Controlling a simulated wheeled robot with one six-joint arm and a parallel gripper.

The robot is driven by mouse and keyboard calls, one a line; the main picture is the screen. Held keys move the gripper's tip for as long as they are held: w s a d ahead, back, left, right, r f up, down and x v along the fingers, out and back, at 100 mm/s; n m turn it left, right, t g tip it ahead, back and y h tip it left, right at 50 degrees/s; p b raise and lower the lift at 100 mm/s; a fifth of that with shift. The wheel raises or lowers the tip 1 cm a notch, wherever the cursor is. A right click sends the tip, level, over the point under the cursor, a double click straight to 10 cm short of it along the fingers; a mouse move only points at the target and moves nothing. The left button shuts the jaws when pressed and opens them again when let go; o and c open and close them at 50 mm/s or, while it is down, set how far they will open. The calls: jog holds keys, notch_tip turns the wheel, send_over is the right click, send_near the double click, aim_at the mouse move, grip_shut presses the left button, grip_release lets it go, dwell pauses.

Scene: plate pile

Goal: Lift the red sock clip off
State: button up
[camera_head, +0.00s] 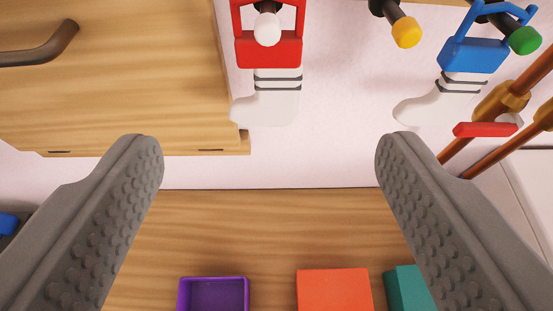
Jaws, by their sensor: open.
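A red sock clip (268,53) hangs at the top centre, its frame looped over a dark peg with a white tip (267,29). It grips the cuff of a white sock (270,105) with dark stripes, which hangs below it against the pale wall. My gripper (269,145) is open and empty. Its two grey fingers reach in from the lower left and lower right, wide apart. The sock and clip show beyond and above the fingertips, between them in the picture. The top of the clip's frame is cut off by the picture edge.
A blue clip (474,55) with another white sock (440,107) hangs at right near green-tipped and yellow-tipped pegs (405,32). Copper pipes with a red handle (485,130) are at right. A wooden cabinet (120,90) stands left. Purple (213,281), orange (334,289) and teal boxes (408,290) sit below.

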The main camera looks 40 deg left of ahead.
aim_at(271, 55)
jog(key=x, duration=1.4)
jog(key=shift+w+a+f, duration=0.15)
jog(key=c, duration=1.1)
jog(key=shift+o, duration=0.2)
jog(key=shift+r, duration=0.4)
jog(key=s+d, duration=0.5)
dwell(0.7)
